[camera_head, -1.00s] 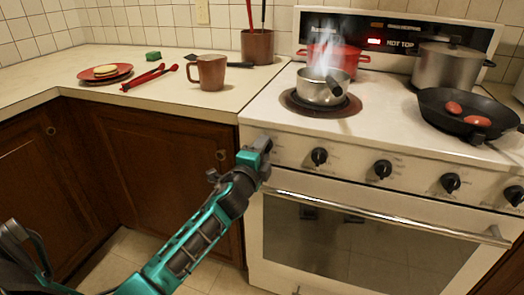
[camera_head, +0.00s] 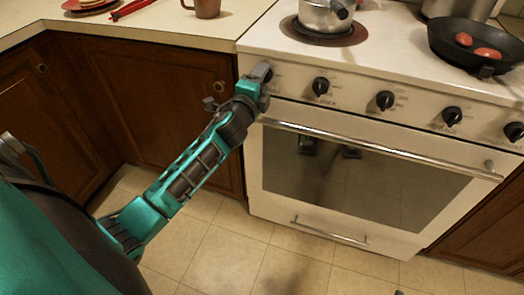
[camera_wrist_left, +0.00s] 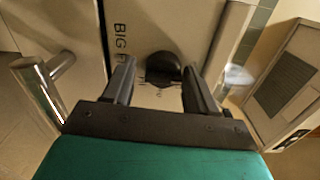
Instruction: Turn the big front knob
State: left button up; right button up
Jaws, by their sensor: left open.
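The stove's front panel carries a row of black knobs. In the left wrist view, a black knob (camera_wrist_left: 162,67) sits beside printed lettering that begins "BIG F". My left gripper (camera_wrist_left: 158,78) is open, with one finger on each side of this knob; I cannot tell whether either finger touches it. In the head view my left gripper (camera_head: 263,74) is at the left end of the panel and mostly hides the knob there. The neighbouring knob (camera_head: 321,86) is clear to its right. My right gripper is out of view.
The oven handle (camera_head: 380,149) runs just below the knobs. A steel pot (camera_head: 322,14) stands on the front left burner, and a black pan (camera_head: 450,50) with red items is at the right. Wooden cabinets (camera_head: 150,105) are left of the stove.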

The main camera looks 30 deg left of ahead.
pick_arm(q)
jog(key=s+d+m+p, duration=0.2)
jog(key=s+d+m, duration=0.1)
jog(key=s+m, duration=1.15)
jog(key=s+d+f+n+g+h+p, duration=0.3)
jog(key=s+d+n+p, duration=0.2)
jog(key=n, duration=0.7)
jog(key=s+d+f+n+g+h+p, duration=0.3)
jog(key=s+d+n+p, duration=0.2)
jog(key=n, duration=0.8)
jog(key=d+p, duration=0.2)
jog(key=d, duration=0.1)
jog(key=shift+s+d+f, duration=0.15)
jog(key=shift+d+f, duration=0.2)
jog(key=shift+d, duration=0.05)
